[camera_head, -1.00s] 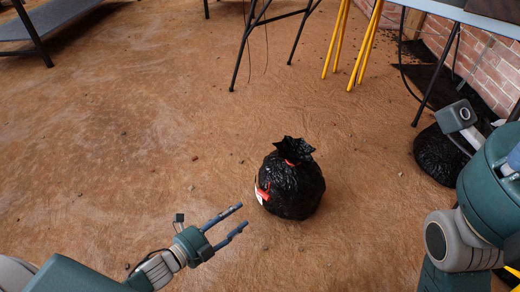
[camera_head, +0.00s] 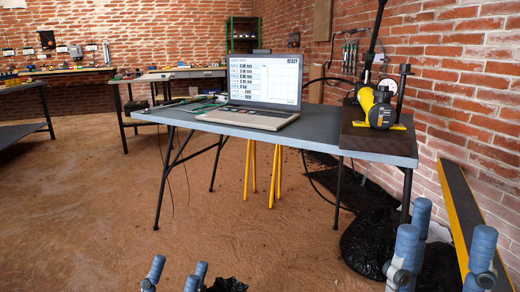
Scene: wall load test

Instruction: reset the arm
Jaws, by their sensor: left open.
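My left gripper (camera_head: 179,273) shows at the bottom edge, left of centre. Only its blue-grey fingertips are in view, pointing up and spread apart with nothing seen between them. My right gripper (camera_head: 444,243) rises at the lower right, with its blue-tipped fingers apart and nothing seen held in them. The palms and arms of both are below the picture. The top of a black bag (camera_head: 228,285) shows at the bottom edge, just right of my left gripper.
A folding table (camera_head: 325,138) ahead carries a laptop (camera_head: 262,88) and a yellow-black tool rig (camera_head: 377,105). Another black bag (camera_head: 368,243) lies under its right end. A yellow-edged beam (camera_head: 468,215) stands by the brick wall (camera_head: 460,120). Floor at left is open.

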